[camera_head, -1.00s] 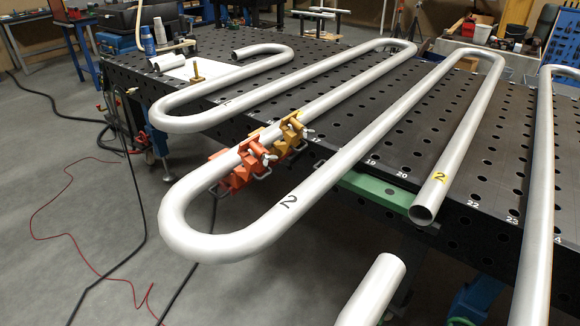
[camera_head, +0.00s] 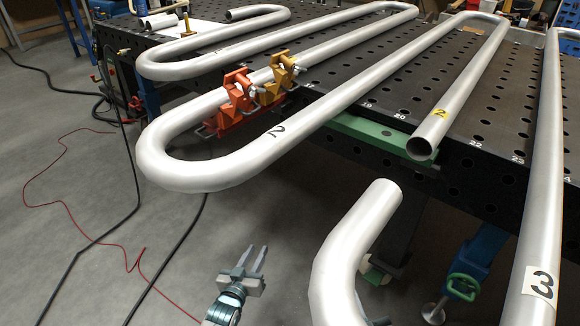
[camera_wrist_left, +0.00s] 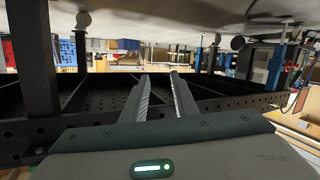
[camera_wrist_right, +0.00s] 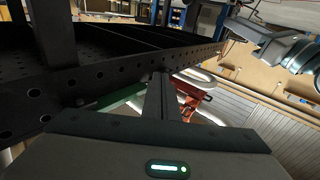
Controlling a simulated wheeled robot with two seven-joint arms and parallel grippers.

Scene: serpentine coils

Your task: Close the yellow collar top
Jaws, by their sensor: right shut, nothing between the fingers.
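The yellow collar (camera_head: 275,92) sits on the grey bent pipe marked 2 (camera_head: 330,108), at the table's front edge, right beside an orange collar (camera_head: 236,106). Its upper part (camera_head: 286,65) stands above the pipe with a pale bolt; how far it is open is too small to tell. My left gripper (camera_head: 256,259) is low in front of the table, well below and apart from the collars, its two fingers spread and empty. In the left wrist view its fingers (camera_wrist_left: 160,77) point at the table frame. My right gripper (camera_wrist_right: 160,77) is shut and empty, outside the head view.
The black perforated table (camera_head: 385,118) carries several serpentine pipes. A green bar (camera_head: 365,132) is at its front edge. The orange part (camera_wrist_right: 192,97) shows beyond my right fingers.

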